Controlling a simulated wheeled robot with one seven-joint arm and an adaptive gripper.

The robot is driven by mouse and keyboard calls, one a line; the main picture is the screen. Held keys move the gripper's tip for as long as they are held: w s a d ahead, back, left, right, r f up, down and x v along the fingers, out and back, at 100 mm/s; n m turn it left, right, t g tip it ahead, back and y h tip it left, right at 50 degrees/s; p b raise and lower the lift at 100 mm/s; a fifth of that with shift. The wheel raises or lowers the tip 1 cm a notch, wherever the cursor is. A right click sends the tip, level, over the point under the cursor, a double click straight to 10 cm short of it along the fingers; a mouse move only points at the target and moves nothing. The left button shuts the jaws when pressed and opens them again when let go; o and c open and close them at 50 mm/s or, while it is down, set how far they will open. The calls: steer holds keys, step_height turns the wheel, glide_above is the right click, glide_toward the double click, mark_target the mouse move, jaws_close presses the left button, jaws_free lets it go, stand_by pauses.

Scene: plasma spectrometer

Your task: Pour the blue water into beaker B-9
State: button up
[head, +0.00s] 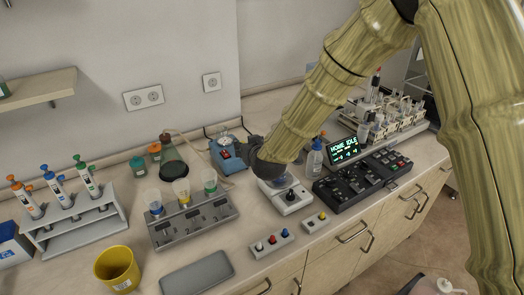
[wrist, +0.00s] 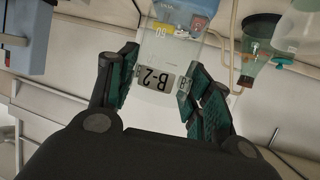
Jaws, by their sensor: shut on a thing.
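My gripper (head: 262,172) is low over the white hotplate-like device (head: 287,200). In the wrist view my gripper (wrist: 160,88) is shut on a clear beaker (wrist: 158,50) whose label, upside down, seems to read B-2. Blue and red show through its glass; I cannot tell liquid from background. In the head view the arm mostly hides this beaker. A grey rack (head: 195,222) holds a beaker with blue liquid (head: 155,208), one with yellow (head: 182,192) and one with green (head: 210,182). No B-9 label is readable.
A green flask (head: 172,165) and a blue device (head: 227,155) stand behind. A black control panel (head: 362,180) and a wash bottle (head: 314,160) are at right. A pipette stand (head: 75,222), yellow cup (head: 117,268) and grey tray (head: 197,272) are at left and front.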

steer(key=shift+r, duration=0.2)
steer(key=shift+r+p, duration=0.7)
steer(key=shift+r, duration=0.65)
